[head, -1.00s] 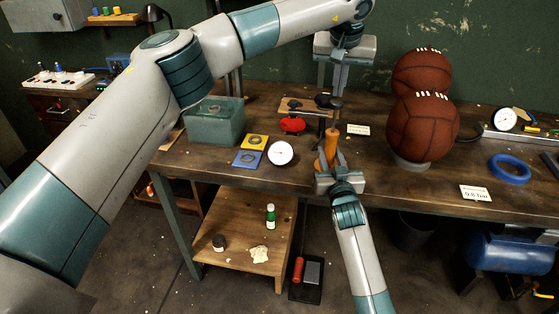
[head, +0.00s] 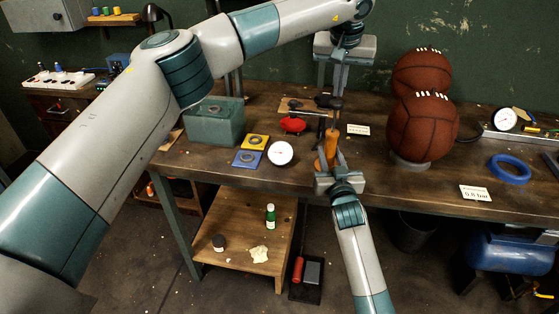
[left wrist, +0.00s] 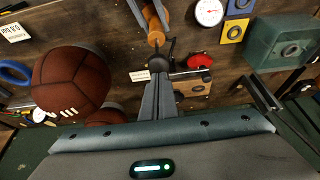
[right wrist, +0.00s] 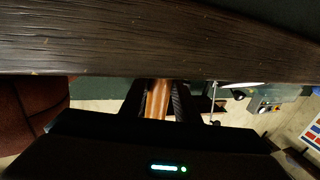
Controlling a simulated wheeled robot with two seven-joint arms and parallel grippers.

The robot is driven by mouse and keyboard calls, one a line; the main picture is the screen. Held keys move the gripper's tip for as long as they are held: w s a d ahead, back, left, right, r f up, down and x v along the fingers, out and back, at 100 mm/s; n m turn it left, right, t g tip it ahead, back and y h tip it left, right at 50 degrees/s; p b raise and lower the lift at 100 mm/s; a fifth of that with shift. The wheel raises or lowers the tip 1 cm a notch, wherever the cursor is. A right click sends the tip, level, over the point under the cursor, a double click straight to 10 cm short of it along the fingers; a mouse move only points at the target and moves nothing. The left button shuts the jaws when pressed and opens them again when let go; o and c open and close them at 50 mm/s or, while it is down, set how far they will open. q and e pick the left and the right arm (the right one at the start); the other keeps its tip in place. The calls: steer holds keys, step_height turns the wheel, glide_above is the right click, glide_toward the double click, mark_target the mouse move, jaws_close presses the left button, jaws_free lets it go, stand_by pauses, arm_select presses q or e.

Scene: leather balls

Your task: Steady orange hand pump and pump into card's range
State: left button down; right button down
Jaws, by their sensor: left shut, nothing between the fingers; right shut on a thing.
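The orange hand pump (head: 331,144) stands upright at the table's front edge, with a dark knob (head: 336,102) on top. My right gripper (head: 331,163) is shut on the lower pump body, which shows as an orange strip between the fingers in the right wrist view (right wrist: 158,100). My left gripper (head: 338,92) is shut and empty, pointing down with its tips at the knob; the left wrist view shows the tips by the knob (left wrist: 159,62), contact unclear. A white dial gauge (head: 280,153) lies left of the pump. The card (head: 475,193) at the front right appears to read 0.8 bar.
Two brown leather balls, the front one (head: 423,126) on a ring stand, are right of the pump. A blue ring (head: 509,169) lies further right. A red object (head: 292,125), a second card (head: 358,129) and a green box (head: 215,122) are also on the table.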

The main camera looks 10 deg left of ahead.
arm_select(q)
steer(key=shift+f, duration=0.15)
stand_by(0.4)
steer(key=shift+f, duration=1)
stand_by(0.9)
steer(key=shift+r, duration=1)
steer(key=shift+f, duration=0.1)
stand_by(0.4)
steer(key=shift+f, duration=0.4)
stand_by(1.6)
stand_by(0.6)
